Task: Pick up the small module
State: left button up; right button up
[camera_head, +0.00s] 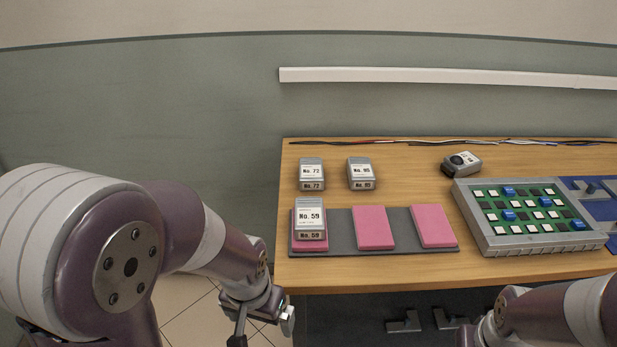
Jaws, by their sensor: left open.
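Several small grey modules with white labels are on the wooden table. One reads No. 59 (311,213) and sits on the left pink pad. One reads No. 72 (311,172), and another (360,172) has a number too small to read surely; both stand behind the pads. A grey module with a dark round face (462,162) lies farther right, near the panel. I cannot tell which one is meant by the small module. My left gripper (262,325) is open and empty, below and left of the table's front edge, apart from all modules. My right gripper's fingers are out of view.
A dark mat (343,245) carries a middle pink pad (373,227) and a right pink pad (433,225), both bare. A grey-framed green panel (487,247) with white and blue keys stands at right. Thin cables (400,142) run along the back edge.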

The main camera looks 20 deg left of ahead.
aim_at(311, 171)
jog(key=z, duration=0.55)
jog(key=j+z, duration=0.35)
jog(key=k+j+z, duration=0.1)
jog(key=j+z, duration=0.25)
jog(key=k+j+z, duration=0.1)
jog(key=j+z, duration=0.25)
jog(key=k+j+z, duration=0.3)
jog(key=i+j, duration=0.1)
